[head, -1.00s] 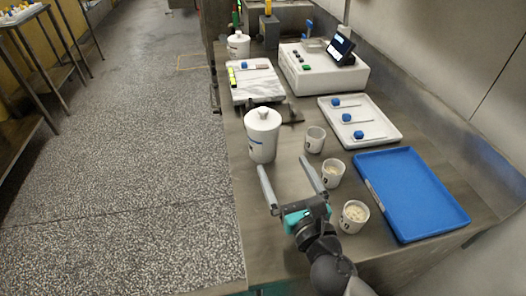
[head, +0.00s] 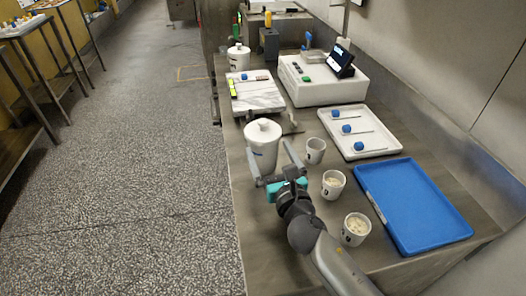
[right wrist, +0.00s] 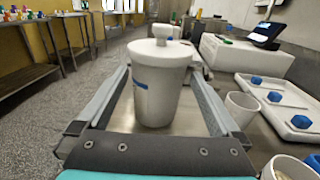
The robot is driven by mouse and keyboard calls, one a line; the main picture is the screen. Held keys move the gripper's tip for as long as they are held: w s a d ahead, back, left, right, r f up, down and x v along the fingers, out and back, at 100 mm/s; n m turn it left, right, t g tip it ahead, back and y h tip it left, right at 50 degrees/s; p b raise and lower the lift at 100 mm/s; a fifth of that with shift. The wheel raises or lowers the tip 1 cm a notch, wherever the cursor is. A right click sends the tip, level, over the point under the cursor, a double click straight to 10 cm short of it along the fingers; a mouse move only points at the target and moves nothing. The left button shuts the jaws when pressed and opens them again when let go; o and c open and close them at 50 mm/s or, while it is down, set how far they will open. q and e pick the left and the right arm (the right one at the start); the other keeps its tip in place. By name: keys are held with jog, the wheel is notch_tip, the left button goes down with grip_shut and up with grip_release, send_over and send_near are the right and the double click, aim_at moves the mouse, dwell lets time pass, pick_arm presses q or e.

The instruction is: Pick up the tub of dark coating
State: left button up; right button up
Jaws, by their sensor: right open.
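A white lidded tub (head: 263,146) with a knob on its lid and a blue mark on its side stands upright on the steel table. It fills the middle of the right wrist view (right wrist: 160,88). Its contents are hidden by the lid. My right gripper (head: 268,149) is open, with one finger on each side of this tub; I cannot tell whether either finger touches it. A second, similar white lidded tub (head: 238,57) stands at the far left end of the table. My left gripper is not in view.
Three small white cups (head: 333,184) stand right of my right arm, some with pale contents. A blue tray (head: 416,205) and a white tray (head: 374,151) with blue-ended tools lie further right. A marble slab (head: 262,98) and a white machine (head: 322,88) are behind the tub.

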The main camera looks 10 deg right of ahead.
jog(key=shift+w+a+f+b, duration=0.1)
jog(key=shift+w+a+b, duration=0.15)
jog(key=shift+w, duration=1.05)
jog(key=shift+w+a+b, duration=0.1)
jog(key=shift+w+b, duration=0.1)
jog(key=shift+w, duration=1.1)
grip_shut()
